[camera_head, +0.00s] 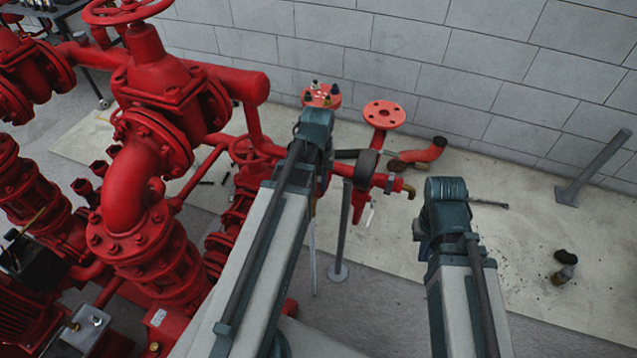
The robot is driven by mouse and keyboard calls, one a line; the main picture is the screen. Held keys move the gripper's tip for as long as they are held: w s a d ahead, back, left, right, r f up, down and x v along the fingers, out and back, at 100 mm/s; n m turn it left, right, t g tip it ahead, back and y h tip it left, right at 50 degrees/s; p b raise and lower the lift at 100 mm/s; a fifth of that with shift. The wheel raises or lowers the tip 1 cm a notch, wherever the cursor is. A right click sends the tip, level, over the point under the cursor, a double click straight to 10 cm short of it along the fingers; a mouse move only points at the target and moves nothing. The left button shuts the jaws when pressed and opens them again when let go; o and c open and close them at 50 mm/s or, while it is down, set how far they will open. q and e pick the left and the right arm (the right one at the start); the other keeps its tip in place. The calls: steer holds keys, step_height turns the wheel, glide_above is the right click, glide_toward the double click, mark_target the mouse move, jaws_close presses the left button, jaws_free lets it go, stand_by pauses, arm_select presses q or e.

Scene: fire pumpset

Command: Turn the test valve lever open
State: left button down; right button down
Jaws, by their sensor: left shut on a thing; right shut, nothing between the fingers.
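My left arm reaches up to the red pipework, and my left gripper (320,170) is mostly hidden behind its own wrist. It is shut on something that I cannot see. Right of it is a red pipe (383,180) with a black ring (367,164) and a brass end fitting (408,190). A small pale lever (370,216) hangs below this pipe, apart from the visible part of my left wrist. I cannot tell whether it is the test valve lever. My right gripper (424,245) is mostly hidden beside its wrist; it is shut and empty, over the floor right of the pipe.
A large red pump and valve assembly (140,190) fills the left. An orange flange (383,114) and a red elbow (428,151) stand behind the pipe. A grey post (342,240) stands below it. A block wall (430,60) closes the back. The floor at right is mostly clear.

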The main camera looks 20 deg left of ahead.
mark_target(318, 189)
arm_select(q)
steer(key=c, duration=0.7)
jaws_free()
steer(key=shift+c, duration=0.2)
steer(key=shift+r, duration=0.1)
step_height(318, 189, up, 14)
steer(key=p, duration=1.3)
steer(key=shift+p, duration=0.4)
steer(key=shift+f, duration=0.2)
